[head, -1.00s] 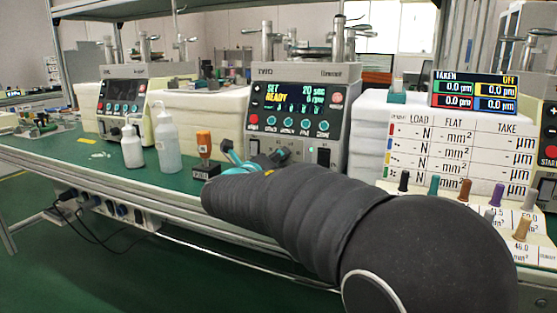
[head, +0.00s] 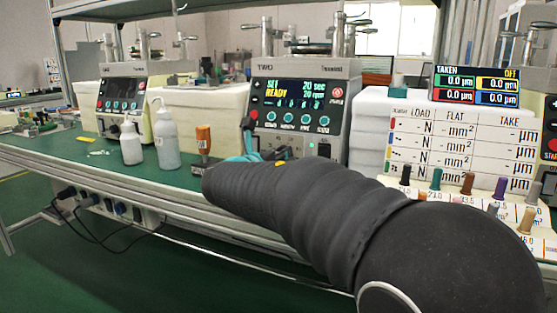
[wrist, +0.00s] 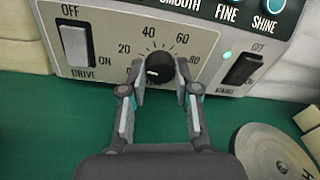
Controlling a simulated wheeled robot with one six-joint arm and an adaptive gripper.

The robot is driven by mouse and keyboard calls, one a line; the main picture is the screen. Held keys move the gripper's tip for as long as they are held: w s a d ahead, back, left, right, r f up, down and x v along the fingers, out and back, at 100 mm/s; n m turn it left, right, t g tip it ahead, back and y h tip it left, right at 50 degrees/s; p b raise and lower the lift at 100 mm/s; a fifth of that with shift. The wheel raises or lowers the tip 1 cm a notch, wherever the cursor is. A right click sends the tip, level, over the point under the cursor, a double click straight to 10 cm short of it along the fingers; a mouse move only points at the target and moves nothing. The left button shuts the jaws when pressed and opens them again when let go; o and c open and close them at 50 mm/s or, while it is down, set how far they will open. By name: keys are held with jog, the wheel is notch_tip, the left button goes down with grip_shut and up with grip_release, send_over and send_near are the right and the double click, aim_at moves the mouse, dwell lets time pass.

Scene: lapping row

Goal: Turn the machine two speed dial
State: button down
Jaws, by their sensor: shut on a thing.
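Machine two (head: 300,66) stands mid-bench in the head view, its screen (head: 293,93) reading SET, READY, 20 sec and an rpm figure that looks like 20. In the wrist view its speed dial (wrist: 159,70) is a black knob with a white mark pointing left, toward the 20 side of a printed scale. My gripper (wrist: 160,82) is shut on the dial, one finger on each side. In the head view my arm hides the dial, and only teal parts of my gripper (head: 250,142) show at the machine's lower front.
A DRIVE switch (wrist: 77,45) sits left of the dial, another switch (wrist: 243,68) right, by a green light. A round disc (wrist: 272,152) lies on the green bench. Bottles (head: 165,135) and an orange-handled tool (head: 203,139) stand left of my arm.

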jog(key=m+b, duration=0.3)
jog(key=m, duration=0.2)
jog(key=shift+f+y, duration=0.15)
jog(key=shift+y, duration=0.15)
jog(key=m+b, duration=0.1)
jog(key=m, duration=0.4)
jog(key=shift+y, duration=0.4)
jog(key=shift+m, duration=0.4)
jog(key=c, duration=0.8)
grip_release()
jog(key=shift+c, duration=0.2)
jog(key=v, duration=1.2)
jog(key=shift+d, duration=0.1)
